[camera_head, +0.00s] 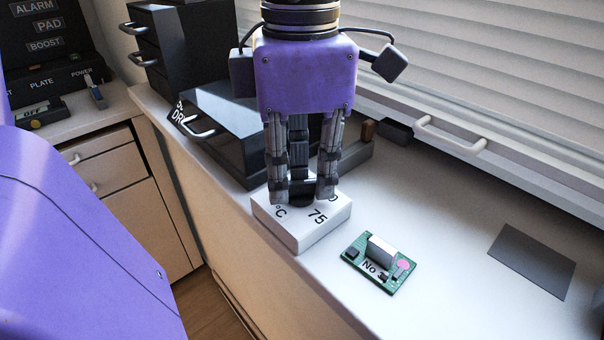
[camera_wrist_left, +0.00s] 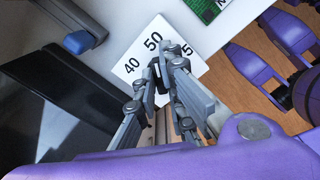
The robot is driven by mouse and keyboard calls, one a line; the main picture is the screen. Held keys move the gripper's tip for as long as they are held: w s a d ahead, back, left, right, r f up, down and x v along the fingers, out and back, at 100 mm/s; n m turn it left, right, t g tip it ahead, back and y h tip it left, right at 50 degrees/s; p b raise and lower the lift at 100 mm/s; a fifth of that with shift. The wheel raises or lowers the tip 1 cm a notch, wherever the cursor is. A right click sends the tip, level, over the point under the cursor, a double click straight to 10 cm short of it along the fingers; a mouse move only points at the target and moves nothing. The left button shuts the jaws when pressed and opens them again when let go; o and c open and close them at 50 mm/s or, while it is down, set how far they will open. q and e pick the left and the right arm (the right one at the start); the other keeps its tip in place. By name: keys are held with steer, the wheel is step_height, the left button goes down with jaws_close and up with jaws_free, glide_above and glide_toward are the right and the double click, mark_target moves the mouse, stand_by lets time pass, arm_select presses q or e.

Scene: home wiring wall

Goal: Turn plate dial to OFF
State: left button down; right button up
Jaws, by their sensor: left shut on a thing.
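A white dial block (camera_head: 295,237) sits on the counter, with "°C" and "75" printed on its top. In the left wrist view the block (camera_wrist_left: 139,60) also shows "40", "50" and part of a "5". A small black knob (camera_head: 301,200) stands in the middle of the block. My left gripper (camera_head: 302,194) points down over the block and is shut on the knob, one finger on each side. In the left wrist view its fingertips (camera_wrist_left: 162,68) close around the knob. The fingers hide much of the knob and where it points.
A green circuit board (camera_head: 379,263) lies just right of the block. A dark drawer box (camera_head: 235,125) stands close behind on the left. A grey flat pad (camera_head: 532,261) lies farther right. A panel labelled "PLATE" and "POWER" (camera_head: 60,85) is at far left. The counter's front edge is near.

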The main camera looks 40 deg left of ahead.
steer(key=shift+s, duration=0.25)
arm_select(q)
steer(key=shift+n, duration=1)
arm_select(e)
steer(key=shift+s+d, duration=0.1)
steer(key=shift+s, duration=0.1)
arm_select(q)
steer(key=shift+n, duration=1)
arm_select(e)
steer(key=shift+w, duration=0.45)
